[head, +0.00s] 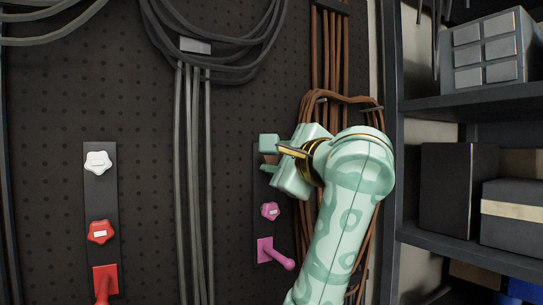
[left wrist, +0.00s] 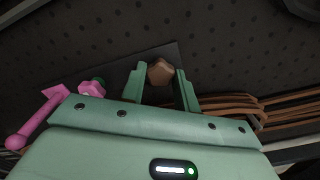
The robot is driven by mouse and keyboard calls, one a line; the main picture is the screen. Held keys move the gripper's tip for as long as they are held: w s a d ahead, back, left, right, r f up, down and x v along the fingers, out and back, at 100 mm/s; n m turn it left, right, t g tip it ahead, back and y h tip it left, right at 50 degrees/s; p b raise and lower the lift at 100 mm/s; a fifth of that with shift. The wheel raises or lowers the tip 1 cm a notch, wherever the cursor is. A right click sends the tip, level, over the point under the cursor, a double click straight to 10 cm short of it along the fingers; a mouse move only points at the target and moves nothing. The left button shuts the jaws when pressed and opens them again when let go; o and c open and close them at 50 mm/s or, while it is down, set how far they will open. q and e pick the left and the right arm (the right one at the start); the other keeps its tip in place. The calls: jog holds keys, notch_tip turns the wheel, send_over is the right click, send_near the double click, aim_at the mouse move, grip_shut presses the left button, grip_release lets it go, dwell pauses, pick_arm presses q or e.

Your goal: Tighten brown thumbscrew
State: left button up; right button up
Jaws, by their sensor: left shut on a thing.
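The brown thumbscrew (left wrist: 160,72) shows in the left wrist view between the two fingers of my left gripper (left wrist: 161,80), against a dark mounting plate. In the head view, my left gripper (head: 268,155) reaches the upper part of the plate on the pegboard, and only a little of the brown thumbscrew (head: 271,159) shows between its fingers. The gripper is shut on it. My right gripper is in neither view.
Below the gripper on the same plate are a pink thumbscrew (head: 270,211) and a pink lever (head: 277,252). Another plate at left carries a white thumbscrew (head: 97,162), a red thumbscrew (head: 100,231) and a red lever (head: 104,280). Brown cables (head: 330,60) hang close behind my arm; shelves stand at right.

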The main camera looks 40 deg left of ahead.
pick_arm(q)
jog(key=m+p, duration=0.1)
jog(key=m, duration=0.4)
jog(key=o, duration=1)
jog(key=shift+m, duration=0.6)
jog(key=shift+c, duration=0.2)
jog(key=v, duration=0.6)
jog(key=shift+a, duration=0.1)
